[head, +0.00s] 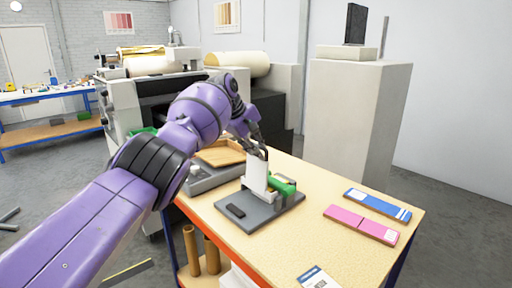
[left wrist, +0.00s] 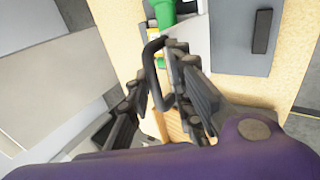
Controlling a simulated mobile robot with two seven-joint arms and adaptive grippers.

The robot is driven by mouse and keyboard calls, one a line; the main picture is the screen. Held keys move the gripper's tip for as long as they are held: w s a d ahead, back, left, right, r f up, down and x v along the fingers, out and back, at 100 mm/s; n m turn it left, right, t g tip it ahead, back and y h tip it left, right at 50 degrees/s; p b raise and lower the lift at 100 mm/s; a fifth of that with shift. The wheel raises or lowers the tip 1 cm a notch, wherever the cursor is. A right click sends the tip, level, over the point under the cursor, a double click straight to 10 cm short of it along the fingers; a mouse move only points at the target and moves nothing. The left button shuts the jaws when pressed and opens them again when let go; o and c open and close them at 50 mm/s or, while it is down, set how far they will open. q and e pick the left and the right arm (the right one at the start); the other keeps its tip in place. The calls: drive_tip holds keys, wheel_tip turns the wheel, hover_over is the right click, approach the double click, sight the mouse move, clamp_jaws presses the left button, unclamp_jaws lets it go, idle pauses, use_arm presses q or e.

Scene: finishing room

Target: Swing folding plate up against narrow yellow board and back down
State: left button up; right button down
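The folding plate (head: 257,174) is a pale panel standing roughly upright on a grey base (head: 268,217) on the worktable. A green part (head: 283,185) sits beside it; it also shows in the left wrist view (left wrist: 163,12). A small yellow piece (left wrist: 153,30) beside the green part may be the narrow yellow board; mostly hidden. My left gripper (head: 257,150) is at the plate's upper edge. In the left wrist view its fingers (left wrist: 160,78) are spread apart, with a dark curved handle (left wrist: 154,68) between them. Contact is unclear. My right gripper is out of view.
A wooden tray (head: 220,153) stands behind. A pale pedestal (head: 352,120) stands behind.

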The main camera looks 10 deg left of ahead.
use_arm(q)
drive_tip(key=shift+o, duration=0.9)
drive_tip(key=shift+d+f, duration=0.25)
drive_tip(key=shift+f, duration=0.5)
drive_tip(key=shift+w+r, duration=0.1)
drive_tip(key=shift+w, duration=0.1)
drive_tip(key=shift+r, duration=0.1)
drive_tip(key=shift+r, duration=0.2)
drive_tip(key=shift+s+a+r, duration=0.1)
drive_tip(key=shift+a+r, duration=0.1)
drive_tip(key=shift+r, duration=0.25)
drive_tip(key=v, duration=1.1)
drive_tip(key=shift+s+f, duration=0.1)
